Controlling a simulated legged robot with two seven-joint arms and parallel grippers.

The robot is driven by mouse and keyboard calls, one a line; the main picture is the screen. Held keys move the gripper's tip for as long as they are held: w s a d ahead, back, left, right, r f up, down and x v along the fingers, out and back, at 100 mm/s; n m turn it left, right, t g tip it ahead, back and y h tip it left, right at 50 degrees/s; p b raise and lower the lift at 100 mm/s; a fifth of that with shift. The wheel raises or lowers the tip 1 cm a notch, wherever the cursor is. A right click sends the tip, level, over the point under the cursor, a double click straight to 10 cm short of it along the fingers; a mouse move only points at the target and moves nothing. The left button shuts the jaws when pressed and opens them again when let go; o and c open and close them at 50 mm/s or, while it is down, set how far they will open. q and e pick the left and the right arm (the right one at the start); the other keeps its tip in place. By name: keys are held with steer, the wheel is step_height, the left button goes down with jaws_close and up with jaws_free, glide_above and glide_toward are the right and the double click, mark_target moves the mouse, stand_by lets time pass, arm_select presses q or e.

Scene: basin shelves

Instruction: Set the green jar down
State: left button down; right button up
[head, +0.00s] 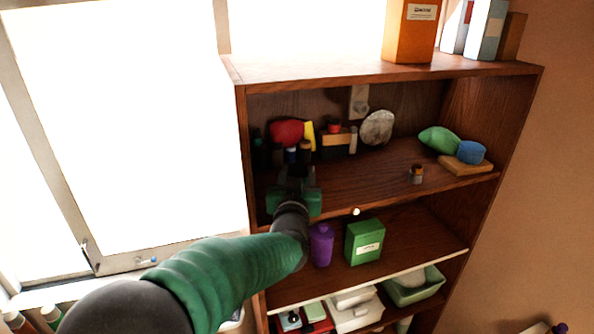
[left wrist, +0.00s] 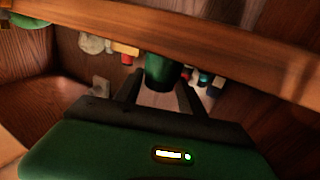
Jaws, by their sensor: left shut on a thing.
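The green jar (left wrist: 163,72) sits between the two fingers of my left gripper in the left wrist view, close to a wooden shelf board. My left gripper (left wrist: 160,92) is shut on it. In the head view, my left gripper (head: 295,178) reaches to the left part of the upper open shelf (head: 345,178). There the gripper and arm hide the jar, so I cannot tell whether its base touches the board. My right gripper is not in view.
Behind the gripper stand small bottles (head: 305,150), a red item (head: 287,132) and a round pale disc (head: 377,128). A small brown jar (head: 417,174) stands right. The shelf's middle front is clear. A purple bottle (head: 321,245) and green box (head: 364,242) stand below.

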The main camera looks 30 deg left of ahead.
arm_select(q)
steer(key=shift+d+f, duration=0.1)
steer(key=shift+d, duration=0.1)
steer(key=c, duration=1.1)
jaws_free()
steer(key=shift+a+f, duration=0.1)
steer(key=shift+f, duration=0.05)
steer(key=shift+c, duration=0.2)
steer(key=o, duration=0.4)
steer(key=shift+s+a, duration=0.15)
steer(key=shift+a, duration=0.25)
steer(key=shift+o, duration=0.2)
steer(key=shift+a, duration=0.3)
steer(key=shift+d+r, duration=0.1)
steer(key=shift+r, duration=0.15)
steer(key=v, duration=0.1)
steer(key=b+v, duration=0.1)
steer(key=v, duration=0.1)
steer(key=b+v, duration=0.1)
steer(key=v, duration=0.1)
steer(key=shift+d+f, duration=0.25)
steer(key=shift+d, duration=0.15)
steer(key=b+v, duration=0.1)
steer(key=v, duration=0.5)
steer(key=shift+s, duration=0.25)
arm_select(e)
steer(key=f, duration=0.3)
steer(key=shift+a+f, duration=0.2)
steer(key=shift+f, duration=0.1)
